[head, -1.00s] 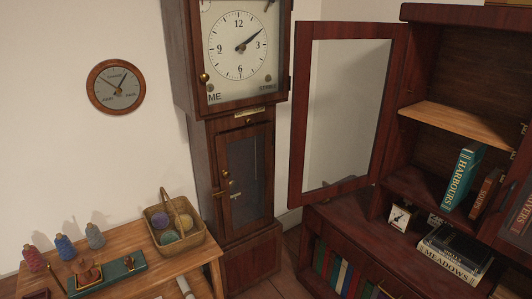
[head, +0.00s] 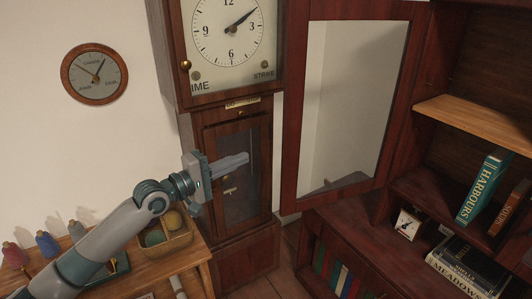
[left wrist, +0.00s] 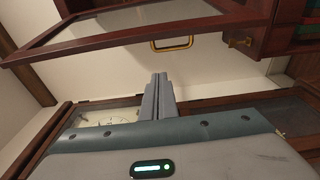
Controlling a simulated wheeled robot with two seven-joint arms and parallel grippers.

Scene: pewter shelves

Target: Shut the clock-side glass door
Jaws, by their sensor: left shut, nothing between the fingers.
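The clock-side glass door (head: 350,100) is the bookcase's left door, with a dark red wooden frame. It stands swung wide open, reaching out beside the tall clock. In the left wrist view the glass door (left wrist: 125,35) crosses the top, with a brass handle (left wrist: 170,44) below its frame. My left gripper (head: 243,158) is shut and empty, in front of the clock's lower case and left of the door, apart from it. Its fingers also show in the left wrist view (left wrist: 157,92), pointing up towards the door. My right gripper is not in view.
The tall clock (head: 232,95) stands close left of the door. A wooden table (head: 195,254) with a basket (head: 178,243) and thread spools is below my left arm. The bookcase (head: 450,195) holds books and a small clock (head: 408,224).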

